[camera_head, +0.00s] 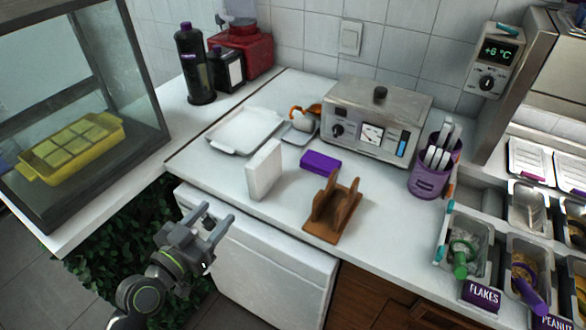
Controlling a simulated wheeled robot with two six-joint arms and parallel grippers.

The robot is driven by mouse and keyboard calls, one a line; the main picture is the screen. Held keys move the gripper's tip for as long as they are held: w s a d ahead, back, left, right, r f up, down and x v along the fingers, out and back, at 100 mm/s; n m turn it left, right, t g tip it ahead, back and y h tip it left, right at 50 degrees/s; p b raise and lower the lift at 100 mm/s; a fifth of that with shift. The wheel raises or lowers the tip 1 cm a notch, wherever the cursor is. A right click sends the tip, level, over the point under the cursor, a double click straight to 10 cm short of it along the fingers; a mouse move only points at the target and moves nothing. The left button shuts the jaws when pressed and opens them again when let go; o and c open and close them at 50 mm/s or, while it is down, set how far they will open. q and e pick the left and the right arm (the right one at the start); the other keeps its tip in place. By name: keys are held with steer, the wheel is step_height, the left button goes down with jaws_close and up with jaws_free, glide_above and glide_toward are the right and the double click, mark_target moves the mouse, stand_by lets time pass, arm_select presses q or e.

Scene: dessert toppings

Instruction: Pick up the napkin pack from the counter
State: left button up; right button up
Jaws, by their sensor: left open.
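The napkin pack looks to be the white upright block (265,170) on the white counter (215,171), near its front edge. It stands on a narrow side and nothing touches its top. My left gripper (216,216) is open and empty. In the picture it is below and left of the white block, in front of the counter's front edge and apart from the block. My right gripper is not in view.
A purple block (320,161) and a brown wooden holder (332,207) stand right of the white block. Behind are a white tray (243,130) and a steel appliance (375,118). A purple cup (427,178) holds utensils. A glass case (75,100) stands left.

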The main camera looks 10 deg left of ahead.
mark_target(250, 175)
arm_select(q)
steer(key=p+x, duration=0.1)
steer(key=x, duration=0.2)
steer(key=r+p+x, duration=0.1)
steer(key=x, duration=0.3)
steer(key=r+p+x, duration=0.1)
steer(key=x, duration=0.3)
steer(key=shift+d+p, duration=0.3)
steer(key=shift+d, duration=0.15)
steer(key=shift+p+x, duration=0.8)
steer(key=shift+x, duration=1.8)
steer(key=shift+w+d+f, duration=0.15)
steer(key=shift+w+d, duration=0.05)
steer(key=shift+w, duration=0.25)
steer(key=c, duration=1.1)
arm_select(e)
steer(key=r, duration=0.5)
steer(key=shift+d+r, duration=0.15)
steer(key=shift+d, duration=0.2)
